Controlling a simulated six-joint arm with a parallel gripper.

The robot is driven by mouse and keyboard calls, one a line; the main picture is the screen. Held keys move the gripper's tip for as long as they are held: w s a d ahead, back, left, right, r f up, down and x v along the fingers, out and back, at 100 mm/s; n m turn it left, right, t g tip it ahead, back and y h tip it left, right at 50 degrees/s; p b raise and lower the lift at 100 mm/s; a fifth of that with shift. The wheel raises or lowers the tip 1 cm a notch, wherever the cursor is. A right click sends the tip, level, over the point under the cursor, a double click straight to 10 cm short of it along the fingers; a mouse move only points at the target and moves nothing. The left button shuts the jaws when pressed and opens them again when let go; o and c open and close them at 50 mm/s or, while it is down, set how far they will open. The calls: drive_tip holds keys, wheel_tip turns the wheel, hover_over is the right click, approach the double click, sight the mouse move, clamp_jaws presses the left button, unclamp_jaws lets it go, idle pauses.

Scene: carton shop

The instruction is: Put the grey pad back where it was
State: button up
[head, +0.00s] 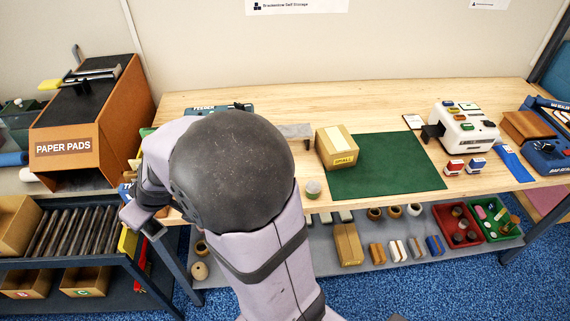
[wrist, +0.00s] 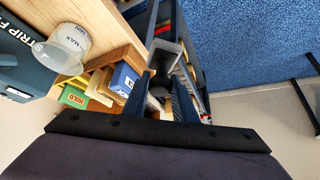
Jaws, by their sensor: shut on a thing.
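My gripper (head: 146,222) is at the left, low beside the table's front left corner, with the arm crossing in front of the table. In the wrist view my gripper (wrist: 165,75) is shut on a small grey thing, which I take to be the grey pad (wrist: 166,47). It is mostly hidden by the dark fingers, and its shape is hard to tell. A flat grey piece (head: 297,131) lies on the table behind the arm, partly hidden; I cannot tell what it is.
A blue HOLD-type box (wrist: 124,78), a green box (wrist: 73,97) and a clear cup (wrist: 68,45) are close to the gripper. The PAPER PADS box (head: 75,145) stands at left, above a rack (head: 75,230). A carton (head: 337,150) sits by the green mat (head: 388,165).

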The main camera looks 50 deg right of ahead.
drive_tip(key=r, duration=0.1)
drive_tip(key=r+n, duration=0.1)
drive_tip(key=shift+w+d+r+y, duration=0.2)
drive_tip(key=shift+r+y, duration=0.1)
drive_tip(key=shift+r, duration=0.1)
drive_tip(key=w+d+r+m+h+p, duration=0.15)
drive_tip(key=d+r, duration=0.25)
drive_tip(key=d, duration=0.8)
drive_tip(key=w+d+r+m+p, duration=0.15)
drive_tip(key=d+r, duration=0.35)
drive_tip(key=d, duration=0.7)
drive_tip(key=w+d+r+m+h+p, duration=0.15)
drive_tip(key=d+r, duration=0.25)
drive_tip(key=d, duration=0.8)
drive_tip(key=s+d+f+m+h+b, duration=0.35)
drive_tip(key=s+d+f+m, duration=0.25)
drive_tip(key=s+d+f, duration=0.7)
drive_tip(key=shift+g+y, duration=0.35)
drive_tip(key=shift+g, duration=0.05)
drive_tip(key=shift+s+a+f, duration=0.25)
drive_tip(key=shift+a+f, duration=0.1)
drive_tip(key=shift+f, duration=1.15)
drive_tip(key=shift+s+a+f, duration=0.2)
drive_tip(key=shift+a+f, duration=0.1)
drive_tip(key=shift+f, duration=1.2)
drive_tip(key=shift+s+a+f, duration=0.25)
drive_tip(key=shift+a+f, duration=0.1)
drive_tip(key=shift+f, duration=2.7)
drive_tip(key=shift+f, duration=0.2)
drive_tip(key=o, duration=0.9)
